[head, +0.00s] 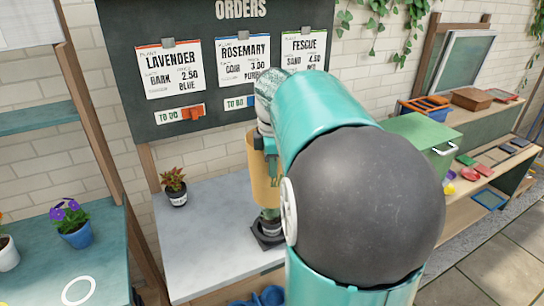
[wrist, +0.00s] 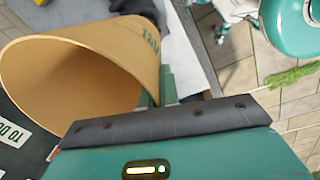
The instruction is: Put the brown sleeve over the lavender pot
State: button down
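The brown sleeve (head: 262,184) is a tan open tube, held upright above the pale grey table. In the wrist view the sleeve (wrist: 95,65) shows its open end and hollow inside, with green lettering on its side. My gripper (head: 270,150) is at the sleeve, with a teal finger against its wall in the wrist view (wrist: 167,85); it appears shut on that wall. The other finger is hidden. A dark grey object on a black square base (head: 268,238) stands just below the sleeve. I cannot make out a lavender plant or tell whether this object is its pot.
A purple-flowered blue pot (head: 76,230) stands on the teal bench. The orders board (head: 125,75) is behind. My arm hides the table's right part.

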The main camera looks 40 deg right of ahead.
notch_tip(320, 180, down, 12)
jog(key=shift+f, duration=0.2)
dwell(0.9)
jog(key=shift+w, duration=0.1)
jog(key=c, duration=1.6)
grip_release()
jog(key=shift+o, duration=0.2)
notch_tip(320, 180, up, 14)
jog(key=shift+s+a, duration=0.3)
jog(key=shift+s, duration=0.15)
jog(key=shift+f, duration=0.1)
